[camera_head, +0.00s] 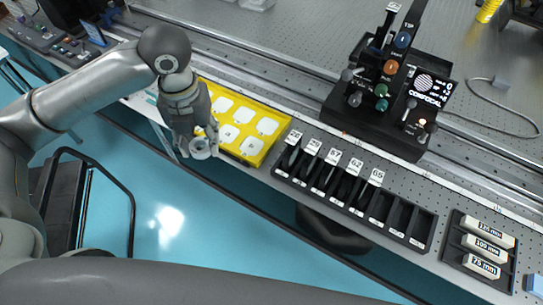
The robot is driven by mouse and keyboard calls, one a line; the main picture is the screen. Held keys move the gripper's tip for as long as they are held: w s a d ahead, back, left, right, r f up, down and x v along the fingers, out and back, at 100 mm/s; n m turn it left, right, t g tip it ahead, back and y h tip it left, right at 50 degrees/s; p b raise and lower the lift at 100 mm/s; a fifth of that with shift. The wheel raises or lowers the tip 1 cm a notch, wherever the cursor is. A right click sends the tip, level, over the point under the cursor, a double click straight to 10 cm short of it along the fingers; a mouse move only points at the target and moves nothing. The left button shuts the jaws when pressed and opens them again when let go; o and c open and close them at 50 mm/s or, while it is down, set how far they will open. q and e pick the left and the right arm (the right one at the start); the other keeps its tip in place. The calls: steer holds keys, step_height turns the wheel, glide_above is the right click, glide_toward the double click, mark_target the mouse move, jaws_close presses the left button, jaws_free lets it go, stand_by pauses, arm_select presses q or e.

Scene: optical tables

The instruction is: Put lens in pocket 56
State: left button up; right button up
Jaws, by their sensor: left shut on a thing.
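My left gripper (204,148) hangs at the front left corner of a yellow tray (283,131), pointing down. It is shut on a small round grey-white piece, which looks like the lens (200,152), over or just past the table's front edge. The fingers partly cover it. The yellow tray holds several pale square pockets; any numbers on them are too small to read. A black slotted rack (398,240) stands right of the tray, with upright labelled tabs in its left slots. The leftmost label (294,137) may read 56, but I cannot be sure. My right gripper is out of view.
A black device marked CONFOCAL (385,133) stands behind the slotted rack. A black holder at the right carries boxes marked 125 mm (483,228), 100 mm and 75 mm. A rail runs behind the tray. Blue floor lies beyond the table's front edge.

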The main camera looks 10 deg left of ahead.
arm_select(q)
steer(key=w+d+f+p, duration=0.1)
steer(key=w+d+f, duration=0.3)
steer(key=w, duration=0.3)
glide_above(252, 145)
steer(key=s, duration=0.1)
steer(key=f, duration=0.5)
steer(key=shift+a, duration=0.3)
steer(key=shift+w+d+f, duration=0.25)
steer(key=shift+w+f, duration=0.15)
steer(key=shift+f, duration=0.15)
step_height(252, 145, down, 3)
steer(key=shift+p, duration=0.75)
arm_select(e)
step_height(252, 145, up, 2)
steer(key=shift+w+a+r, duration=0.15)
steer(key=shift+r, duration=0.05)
arm_select(q)
steer(key=shift+f, duration=0.2)
steer(key=o, duration=0.7)
steer(key=shift+o, duration=0.2)
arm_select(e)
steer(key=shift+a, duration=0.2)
